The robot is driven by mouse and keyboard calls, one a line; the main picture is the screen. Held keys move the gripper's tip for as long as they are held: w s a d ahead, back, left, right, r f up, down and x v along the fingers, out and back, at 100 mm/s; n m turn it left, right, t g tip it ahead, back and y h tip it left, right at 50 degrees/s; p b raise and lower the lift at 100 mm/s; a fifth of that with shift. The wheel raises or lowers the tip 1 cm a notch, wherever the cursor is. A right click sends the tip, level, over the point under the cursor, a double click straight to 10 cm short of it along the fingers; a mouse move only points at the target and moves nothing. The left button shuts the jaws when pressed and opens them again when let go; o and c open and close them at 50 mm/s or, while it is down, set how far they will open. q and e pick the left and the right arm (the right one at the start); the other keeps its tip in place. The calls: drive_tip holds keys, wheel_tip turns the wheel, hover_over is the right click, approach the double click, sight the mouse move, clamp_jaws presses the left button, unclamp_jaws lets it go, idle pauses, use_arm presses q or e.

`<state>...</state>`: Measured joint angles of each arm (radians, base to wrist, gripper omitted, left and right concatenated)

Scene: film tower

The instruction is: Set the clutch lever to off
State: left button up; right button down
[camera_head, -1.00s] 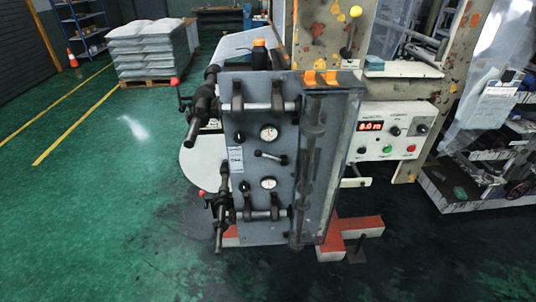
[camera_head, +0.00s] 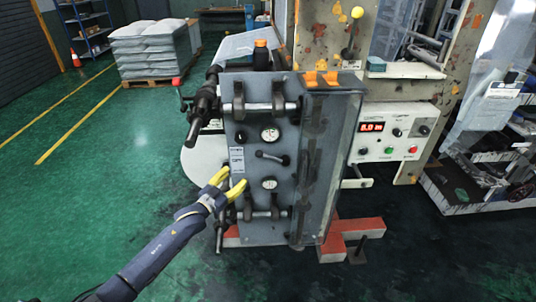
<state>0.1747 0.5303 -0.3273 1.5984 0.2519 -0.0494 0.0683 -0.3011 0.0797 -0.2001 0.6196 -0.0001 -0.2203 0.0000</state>
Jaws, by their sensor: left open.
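My left gripper (camera_head: 235,176) reaches in from the lower left. Its two yellow fingers are apart, with nothing seen between them, in front of the lower left part of the grey machine panel (camera_head: 246,205). A lever with a yellow ball knob (camera_head: 356,13) stands on the machine frame at the upper right, leaning slightly, well away from the gripper. A small dark lever (camera_head: 271,157) lies near level in the panel's middle, right of and above the fingers. I cannot read which one is labelled clutch. My right gripper is not in view.
A red-knobbed crank (camera_head: 177,81) juts out at the upper left. A white control box (camera_head: 393,133) is on the right. The green floor (camera_head: 110,190) at left is clear.

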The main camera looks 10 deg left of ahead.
sight(256, 154)
use_arm(q)
drive_tip(key=x, duration=1.7)
drive_tip(key=shift+w+d+r, duration=0.15)
drive_tip(key=shift+d+r, duration=0.05)
drive_tip(key=shift+c, duration=0.3)
drive_tip(key=shift+r, duration=0.1)
drive_tip(key=c, duration=0.9)
drive_tip(key=shift+c, duration=0.9)
drive_tip(key=shift+a, duration=0.1)
clamp_jaws()
drive_tip(key=shift+w+r, duration=0.1)
